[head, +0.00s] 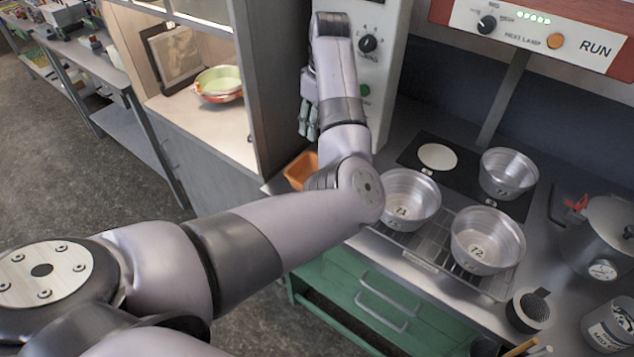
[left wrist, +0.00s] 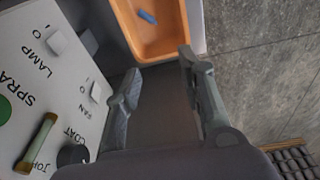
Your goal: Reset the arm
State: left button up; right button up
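My left arm reaches across the head view, bent at the elbow. Its gripper (head: 308,120) hangs fingers down beside the grey control panel (head: 366,75), left of its knob. In the left wrist view the two fingers of the gripper (left wrist: 161,66) stand apart with nothing between them. The switch panel (left wrist: 45,75) is close on the left there, and an orange bin (left wrist: 196,25) holding a small blue piece lies beyond the fingertips. The bin (head: 298,171) also shows in the head view, partly hidden by my arm. My right gripper is not in view.
Two metal pans, one (head: 409,201) partly behind my arm and another (head: 487,241), stand on a wire rack (head: 421,262). A third pan (head: 508,175) is on a black mat (head: 467,178). A lidded pot (head: 603,237) stands right. A cabinet (head: 206,130) stands left.

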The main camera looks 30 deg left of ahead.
pick_arm(q)
notch_tip(320, 180, up, 2)
jog(key=shift+d, duration=0.15)
dwell(0.4)
